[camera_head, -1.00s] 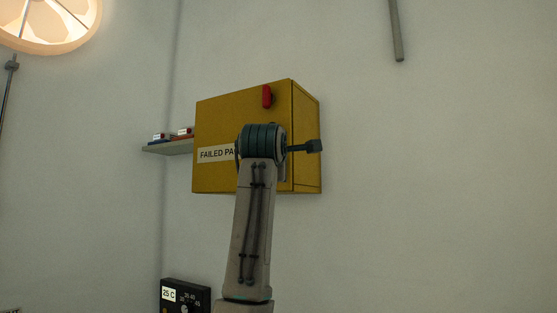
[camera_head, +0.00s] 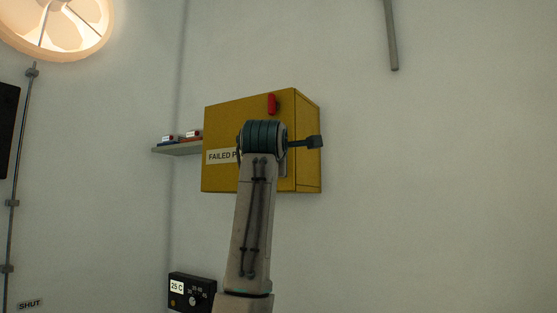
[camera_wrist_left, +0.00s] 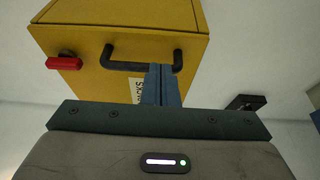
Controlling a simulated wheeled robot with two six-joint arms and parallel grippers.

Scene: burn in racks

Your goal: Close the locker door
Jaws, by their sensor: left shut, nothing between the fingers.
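The yellow locker (camera_head: 308,160) hangs on the wall in the middle of the head view. Its door (camera_head: 222,124) bears a label starting "FAILED P" and looks flush with the body, with no gap that I can see. A red latch (camera_head: 271,104) is near the door's top; it also shows in the left wrist view (camera_wrist_left: 64,63). The left wrist view shows the door's black bar handle (camera_wrist_left: 125,66). My left gripper (camera_wrist_left: 164,70) is shut and empty, its fingertips at the handle's right end; I cannot tell whether they touch. In the head view my arm hides them.
A grey shelf (camera_head: 178,150) with small labelled items is left of the locker. A dark "25 C" control box (camera_head: 192,291) is below. A lamp (camera_head: 55,25) and a wall conduit (camera_head: 32,150) are at left.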

